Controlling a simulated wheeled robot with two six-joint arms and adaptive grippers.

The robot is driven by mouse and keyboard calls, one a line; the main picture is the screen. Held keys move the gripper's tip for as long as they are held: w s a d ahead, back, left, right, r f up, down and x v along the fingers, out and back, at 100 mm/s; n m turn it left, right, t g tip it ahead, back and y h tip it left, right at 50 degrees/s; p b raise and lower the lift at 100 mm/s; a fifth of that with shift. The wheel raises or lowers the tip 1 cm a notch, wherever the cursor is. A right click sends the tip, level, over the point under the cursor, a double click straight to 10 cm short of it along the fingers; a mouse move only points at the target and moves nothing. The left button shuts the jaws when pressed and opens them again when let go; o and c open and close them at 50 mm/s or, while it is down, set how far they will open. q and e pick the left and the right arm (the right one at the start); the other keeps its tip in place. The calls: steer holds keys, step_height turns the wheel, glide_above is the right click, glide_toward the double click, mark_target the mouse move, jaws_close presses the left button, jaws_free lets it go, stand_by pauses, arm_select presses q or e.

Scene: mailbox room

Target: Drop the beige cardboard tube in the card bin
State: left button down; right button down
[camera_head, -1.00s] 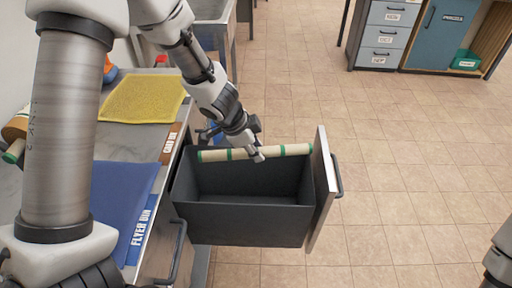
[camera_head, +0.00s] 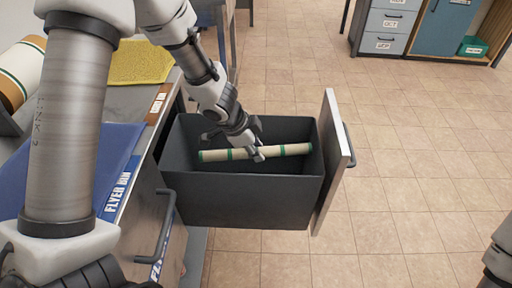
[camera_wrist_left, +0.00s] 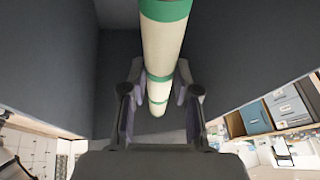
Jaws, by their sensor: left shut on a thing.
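The beige cardboard tube (camera_head: 293,150) has green bands and lies roughly level. My left gripper (camera_head: 254,152) is shut on it near the middle; the wrist view also shows the tube (camera_wrist_left: 161,50) between the fingers (camera_wrist_left: 160,100). The open dark grey drawer (camera_head: 240,203) sits below the counter edge, by an orange-brown label (camera_head: 158,103) that read CARD BIN earlier. The tube is within the drawer's opening, seemingly below its rim. Dark walls flank it in the wrist view. I cannot tell if it touches the floor.
A blue folder-like sheet (camera_head: 105,150) and a yellow mat (camera_head: 140,62) lie on the counter, with a FLYER BIN label (camera_head: 122,185). A closed drawer handle (camera_head: 160,228) is nearer. Tiled floor is clear right of the drawer front (camera_head: 333,165).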

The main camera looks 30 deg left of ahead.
arm_select(q)
steer(key=shift+f, duration=0.1)
steer(key=c, duration=0.8)
jaws_free()
